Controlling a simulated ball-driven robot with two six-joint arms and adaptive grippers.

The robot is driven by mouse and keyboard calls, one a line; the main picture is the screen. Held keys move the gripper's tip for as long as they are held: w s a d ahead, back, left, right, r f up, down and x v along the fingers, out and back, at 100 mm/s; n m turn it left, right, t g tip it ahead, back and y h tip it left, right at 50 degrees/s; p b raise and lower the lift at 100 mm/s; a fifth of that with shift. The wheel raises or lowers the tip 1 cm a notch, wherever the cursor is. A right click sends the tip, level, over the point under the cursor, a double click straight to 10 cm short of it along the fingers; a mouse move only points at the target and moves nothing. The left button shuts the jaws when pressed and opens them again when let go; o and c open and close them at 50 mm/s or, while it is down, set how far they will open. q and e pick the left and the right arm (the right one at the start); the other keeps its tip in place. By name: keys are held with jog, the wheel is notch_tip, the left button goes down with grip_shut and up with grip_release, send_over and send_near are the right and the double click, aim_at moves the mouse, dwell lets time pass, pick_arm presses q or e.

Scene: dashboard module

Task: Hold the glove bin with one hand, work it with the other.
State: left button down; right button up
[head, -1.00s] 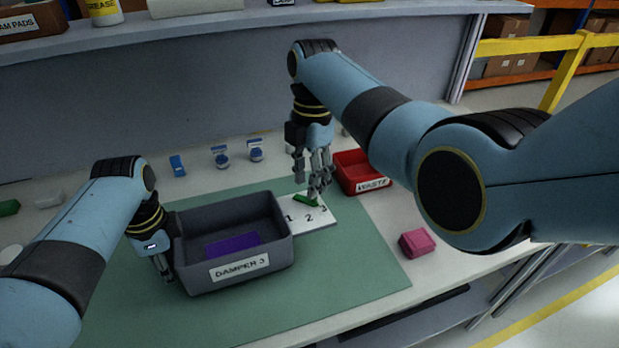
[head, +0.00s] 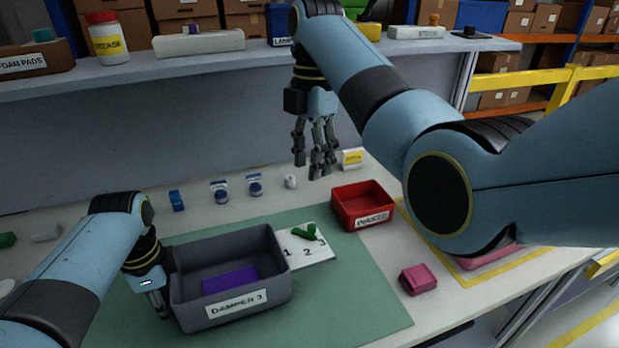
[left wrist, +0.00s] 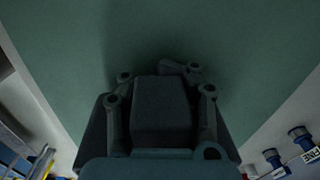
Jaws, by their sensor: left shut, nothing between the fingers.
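The grey bin (head: 230,318), labelled DAMPER 3 or similar, stands on the green mat with a flat purple piece (head: 229,281) inside it. I take this bin for the glove bin. My left gripper (head: 158,308) is shut beside the bin's left wall, fingers pointing down, with nothing between them. Whether it touches the wall I cannot tell. In the left wrist view its fingers (left wrist: 160,75) hang over bare green mat. My right gripper (head: 316,168) hangs empty in the air behind and above the bin, its fingers apart. A small green piece (head: 305,235) lies on the white numbered card (head: 318,255).
A red WASTE bin (head: 360,209) stands right of the card. Small blue-capped bottles (head: 254,187) line the back. A shelf (head: 200,50) overhangs behind. The front right of the mat (head: 340,300) is clear.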

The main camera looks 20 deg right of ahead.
pick_arm(q)
jog(key=c, duration=2)
grip_release()
jog(key=o, duration=1)
jog(key=shift+r, duration=0.1)
